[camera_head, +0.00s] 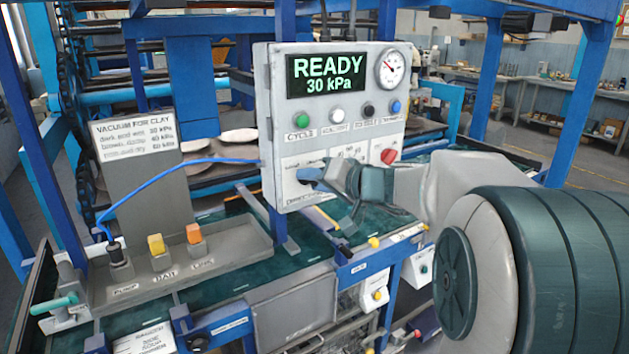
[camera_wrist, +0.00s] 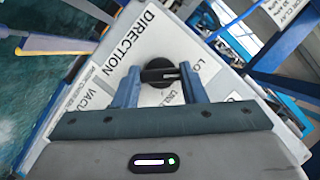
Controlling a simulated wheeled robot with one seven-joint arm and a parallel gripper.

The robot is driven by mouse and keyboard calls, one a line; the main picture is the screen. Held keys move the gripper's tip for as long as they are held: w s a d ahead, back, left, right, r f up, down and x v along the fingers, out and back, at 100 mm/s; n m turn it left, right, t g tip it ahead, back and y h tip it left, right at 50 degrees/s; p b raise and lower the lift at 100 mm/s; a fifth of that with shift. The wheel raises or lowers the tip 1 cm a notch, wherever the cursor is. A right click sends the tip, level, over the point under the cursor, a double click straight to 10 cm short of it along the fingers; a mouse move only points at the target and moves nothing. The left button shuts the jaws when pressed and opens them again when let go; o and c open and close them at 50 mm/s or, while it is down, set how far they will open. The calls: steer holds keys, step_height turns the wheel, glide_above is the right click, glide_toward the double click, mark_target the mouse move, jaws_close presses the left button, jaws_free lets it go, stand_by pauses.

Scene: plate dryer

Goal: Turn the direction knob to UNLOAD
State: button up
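The direction knob (camera_wrist: 160,73) is a round black knob with a raised bar, on the pale panel in the wrist view. Its bar lies roughly across that picture. The word DIRECTION (camera_wrist: 138,32) is printed beside it. Partly covered position labels (camera_wrist: 203,68) lie on the right and below. My gripper (camera_wrist: 160,70) has its two blue fingers apart, one on each side of the knob, near the bar's ends. Whether they touch it I cannot tell. In the head view my gripper (camera_head: 325,178) is at the lower part of the control box (camera_head: 268,130) and hides the knob.
The box's display (camera_head: 326,76) reads READY, 30 kPa. A tray (camera_head: 200,268) with pump and other switches is at left. A blue cable (camera_head: 170,172) runs to the box.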

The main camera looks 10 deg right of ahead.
steer(key=shift+a, duration=0.1)
steer(key=c, duration=0.3)
